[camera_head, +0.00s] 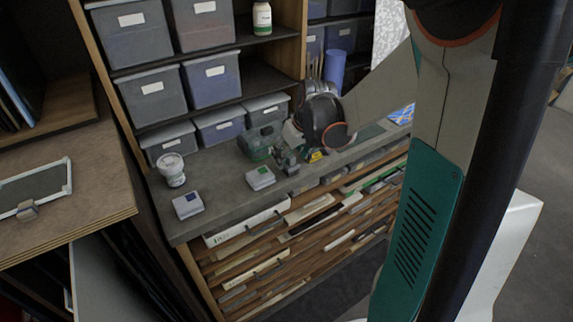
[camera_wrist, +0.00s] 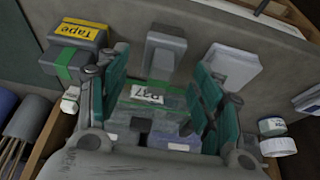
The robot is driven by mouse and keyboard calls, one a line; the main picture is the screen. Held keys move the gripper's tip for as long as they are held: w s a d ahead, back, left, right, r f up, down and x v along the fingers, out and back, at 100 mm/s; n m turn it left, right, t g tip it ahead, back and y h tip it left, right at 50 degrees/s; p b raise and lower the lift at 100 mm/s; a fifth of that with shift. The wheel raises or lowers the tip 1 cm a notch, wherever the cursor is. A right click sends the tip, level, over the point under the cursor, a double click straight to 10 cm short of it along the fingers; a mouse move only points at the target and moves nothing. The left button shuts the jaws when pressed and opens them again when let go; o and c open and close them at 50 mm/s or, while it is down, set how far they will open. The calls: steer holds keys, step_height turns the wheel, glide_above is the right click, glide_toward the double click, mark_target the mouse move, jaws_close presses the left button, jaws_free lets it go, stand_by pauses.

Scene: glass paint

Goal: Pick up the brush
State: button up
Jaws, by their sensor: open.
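In the head view, thin upright sticks that look like brush handles (camera_head: 314,70) stand behind my wrist, beside a blue cylinder (camera_head: 335,67). In the wrist view, thin sticks (camera_wrist: 14,152) come out of a dark grey cup (camera_wrist: 30,117) at the lower left; I cannot tell which one is the brush. My gripper (camera_head: 287,158) is low over the grey counter. In the wrist view my gripper (camera_wrist: 162,92) has its two green fingers spread apart, with nothing held. A green see-through box (camera_wrist: 150,97) labelled P37 lies beyond and between the fingers. The cup is outside them, to the left.
A white tub (camera_head: 172,168) stands on the counter (camera_head: 220,203) at the left. Shelves with grey bins (camera_head: 152,90) rise behind.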

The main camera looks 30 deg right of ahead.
mark_target(290, 155)
steer(key=shift+b+x, duration=0.35)
steer(key=shift+x, duration=1.15)
steer(key=shift+w, duration=0.15)
steer(key=shift+c, duration=0.2)
steer(key=c, duration=1.1)
steer(key=shift+r, duration=0.15)
step_height(290, 155, up, 20)
steer(key=p, duration=0.5)
